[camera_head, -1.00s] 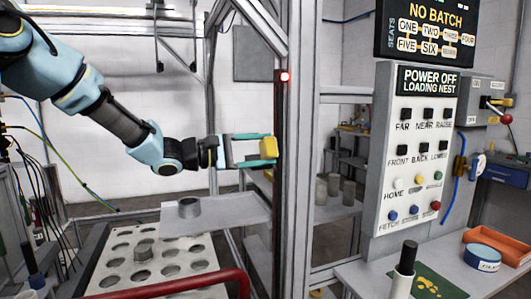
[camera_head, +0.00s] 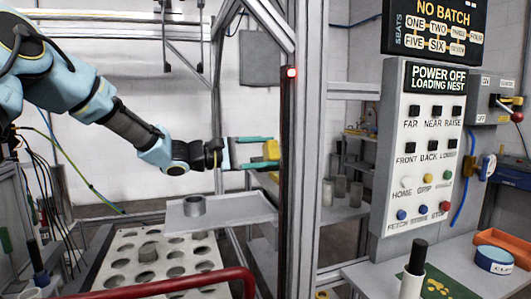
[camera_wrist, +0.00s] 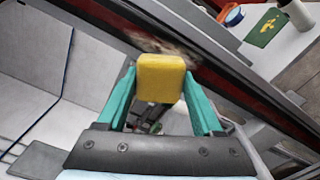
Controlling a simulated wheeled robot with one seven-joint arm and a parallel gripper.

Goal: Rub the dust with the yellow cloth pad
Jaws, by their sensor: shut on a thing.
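My gripper (camera_wrist: 160,88) has teal fingers closed on the sides of a yellow cloth pad (camera_wrist: 160,70). In the head view the pad (camera_head: 271,150) is held at the left side of a dark upright post (camera_head: 288,200). A brownish, grainy dust patch (camera_wrist: 178,48) shows just beyond the pad in the wrist view, on or near a dark red-edged bar. The pad hides part of it. I cannot tell whether the pad touches the surface.
A red light (camera_head: 291,72) sits high on the post. Below my gripper is a grey plate (camera_head: 235,211) with a metal ring, above a perforated tray (camera_head: 120,262). A button panel (camera_head: 424,150) stands to the right. A red rail (camera_head: 190,281) crosses the front.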

